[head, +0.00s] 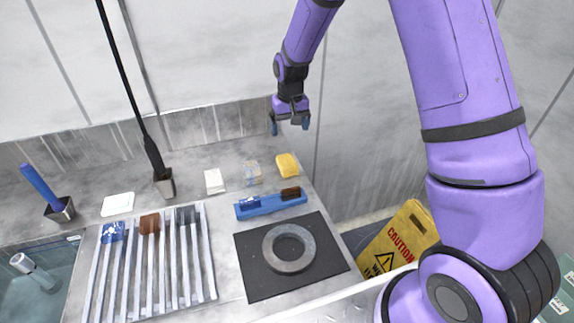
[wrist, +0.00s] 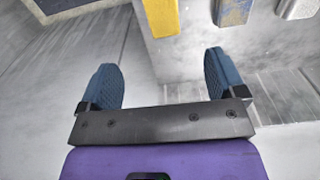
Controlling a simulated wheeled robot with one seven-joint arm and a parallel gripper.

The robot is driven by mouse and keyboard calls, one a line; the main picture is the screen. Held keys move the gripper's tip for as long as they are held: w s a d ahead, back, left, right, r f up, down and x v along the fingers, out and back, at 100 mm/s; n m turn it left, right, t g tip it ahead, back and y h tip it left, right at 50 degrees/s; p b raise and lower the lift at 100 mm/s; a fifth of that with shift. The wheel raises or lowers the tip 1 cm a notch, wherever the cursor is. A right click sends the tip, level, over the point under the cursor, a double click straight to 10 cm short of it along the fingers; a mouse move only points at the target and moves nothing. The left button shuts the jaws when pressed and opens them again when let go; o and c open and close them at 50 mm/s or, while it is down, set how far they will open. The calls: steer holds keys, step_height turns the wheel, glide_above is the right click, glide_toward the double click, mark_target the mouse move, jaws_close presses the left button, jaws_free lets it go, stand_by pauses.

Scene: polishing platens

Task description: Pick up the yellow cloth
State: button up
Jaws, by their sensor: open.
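The yellow cloth (head: 288,165) lies folded on the grey counter near its right edge, behind the blue tray. It also shows at the top of the wrist view (wrist: 162,16), partly cut off by the frame edge. My gripper (head: 290,125) is open and empty. In the head view it hangs above and behind the cloth, near the back wall. In the wrist view both blue fingertips (wrist: 163,72) are spread, with the cloth beyond them and apart from them.
A blue tray (head: 270,204) and a black mat (head: 250,279) with a grey ring (head: 289,249) lie in front of the cloth. A slatted rack (head: 209,262) and a yellow caution sign (head: 398,238) flank the mat.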

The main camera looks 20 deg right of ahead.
mark_target(287, 161)
steer(key=f, duration=0.9)
steer(key=w+f, duration=0.1)
steer(key=f, duration=0.4)
steer(key=shift+a+f, duration=0.15)
steer(key=shift+f, duration=0.1)
steer(key=c, duration=1.1)
steer(key=shift+r, duration=0.15)
step_height(287, 161, up, 10)
steer(key=shift+f, duration=0.1)
steer(key=shift+o, duration=1.1)
steer(key=shift+a, duration=0.1)
steer(key=shift+c, duration=0.2)
